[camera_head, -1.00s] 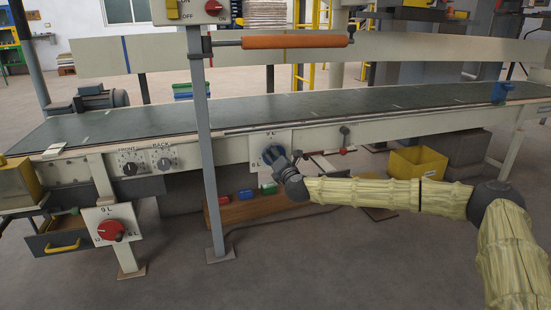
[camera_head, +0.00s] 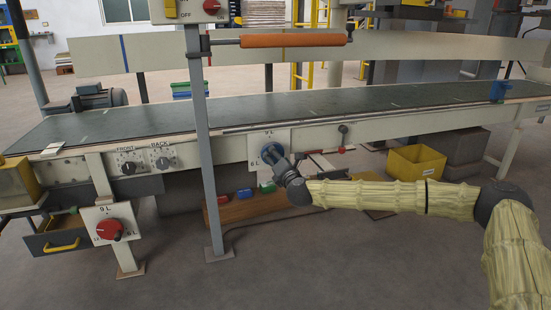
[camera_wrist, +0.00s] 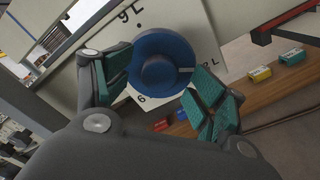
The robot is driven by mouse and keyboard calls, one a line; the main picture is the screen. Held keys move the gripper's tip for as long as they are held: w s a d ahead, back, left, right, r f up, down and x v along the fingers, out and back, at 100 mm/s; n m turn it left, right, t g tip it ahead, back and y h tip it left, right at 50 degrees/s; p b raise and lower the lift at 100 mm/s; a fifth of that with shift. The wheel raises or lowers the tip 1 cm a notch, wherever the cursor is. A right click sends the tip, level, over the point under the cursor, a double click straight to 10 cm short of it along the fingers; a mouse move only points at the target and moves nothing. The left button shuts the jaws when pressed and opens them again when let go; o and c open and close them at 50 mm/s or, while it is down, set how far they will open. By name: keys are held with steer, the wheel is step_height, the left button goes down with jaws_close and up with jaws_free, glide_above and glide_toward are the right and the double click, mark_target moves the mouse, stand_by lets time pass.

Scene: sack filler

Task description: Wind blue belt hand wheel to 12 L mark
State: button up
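The blue hand wheel (camera_wrist: 163,68) sits on a white dial plate (camera_wrist: 207,48) on the conveyor's side. In the wrist view the plate carries a 9 L mark at upper left and a 6 at the lower left; a pale pointer line shows at the wheel's right. In the head view the wheel (camera_head: 271,151) is partly hidden by my gripper (camera_head: 277,160). In the wrist view my gripper (camera_wrist: 160,92) is open, its green-padded fingers apart on either side of the wheel's lower part. I cannot tell whether they touch it.
A red knob (camera_head: 109,229) on another marked plate is at lower left. FRONT and BACK dials (camera_head: 128,162) are on the conveyor frame. A grey post (camera_head: 206,150) stands in front. A yellow bin (camera_head: 416,161) and a wooden box (camera_head: 245,207) with small coloured blocks are below.

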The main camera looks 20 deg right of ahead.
steer(key=s, duration=0.6)
stand_by(0.7)
steer(key=shift+d, duration=0.1)
